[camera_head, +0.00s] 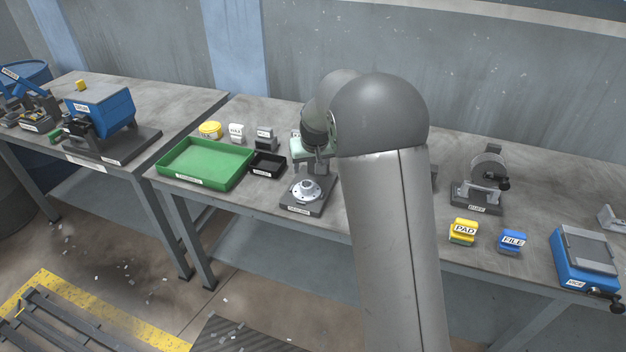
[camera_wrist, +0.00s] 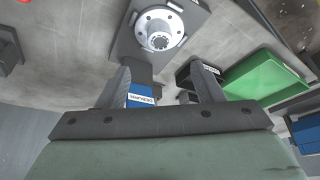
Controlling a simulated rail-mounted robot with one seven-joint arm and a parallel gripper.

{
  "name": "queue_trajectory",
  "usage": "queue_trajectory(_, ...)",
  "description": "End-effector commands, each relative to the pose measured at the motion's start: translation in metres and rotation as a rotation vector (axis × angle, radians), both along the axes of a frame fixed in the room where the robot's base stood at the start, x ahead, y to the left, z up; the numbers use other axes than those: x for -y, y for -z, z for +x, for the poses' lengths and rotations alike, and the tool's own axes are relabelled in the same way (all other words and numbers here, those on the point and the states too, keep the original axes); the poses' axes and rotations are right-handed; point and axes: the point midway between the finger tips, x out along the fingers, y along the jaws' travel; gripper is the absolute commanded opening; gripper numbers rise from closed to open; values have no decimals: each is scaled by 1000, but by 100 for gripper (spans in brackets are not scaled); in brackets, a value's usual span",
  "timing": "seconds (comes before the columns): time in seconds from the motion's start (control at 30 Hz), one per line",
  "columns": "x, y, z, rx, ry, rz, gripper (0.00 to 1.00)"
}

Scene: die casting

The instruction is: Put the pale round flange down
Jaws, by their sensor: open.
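The pale round flange (camera_head: 307,190) rests on a dark grey stand on the middle table. It also shows at the top of the wrist view (camera_wrist: 160,29), lying flat on the dark plate of that stand (camera_head: 320,207). My gripper (camera_wrist: 165,82) is open and empty in the wrist view. Its two fingers are apart and point toward the stand, and the flange lies beyond the fingertips, not touching them. In the head view my own arm hides most of the gripper.
A green tray (camera_head: 205,181) and a small black tray (camera_head: 268,172) stand left of the stand. A buffing machine (camera_head: 480,180), a yellow pad block (camera_head: 464,232), a blue file block (camera_head: 511,241) and a blue vice (camera_head: 585,262) stand to the right. Bare tabletop lies between them.

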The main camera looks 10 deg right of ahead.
Motion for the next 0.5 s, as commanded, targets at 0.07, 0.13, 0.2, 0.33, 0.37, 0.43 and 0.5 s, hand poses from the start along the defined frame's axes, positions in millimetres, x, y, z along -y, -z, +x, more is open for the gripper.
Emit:
queue_trajectory(0.07,0,-2,-1,-1,0,0,61)
queue_trajectory(0.13,0,-5,-5,-4,1,1,61)
queue_trajectory(0.2,0,-12,-18,-14,2,6,61)
queue_trajectory(0.33,-3,-36,-80,-68,6,25,61)
queue_trajectory(0.37,-4,-42,-101,-86,6,29,61)
queue_trajectory(0.43,-6,-51,-155,-134,7,35,61)
queue_trajectory(0.5,-9,-56,-211,-183,4,37,61)
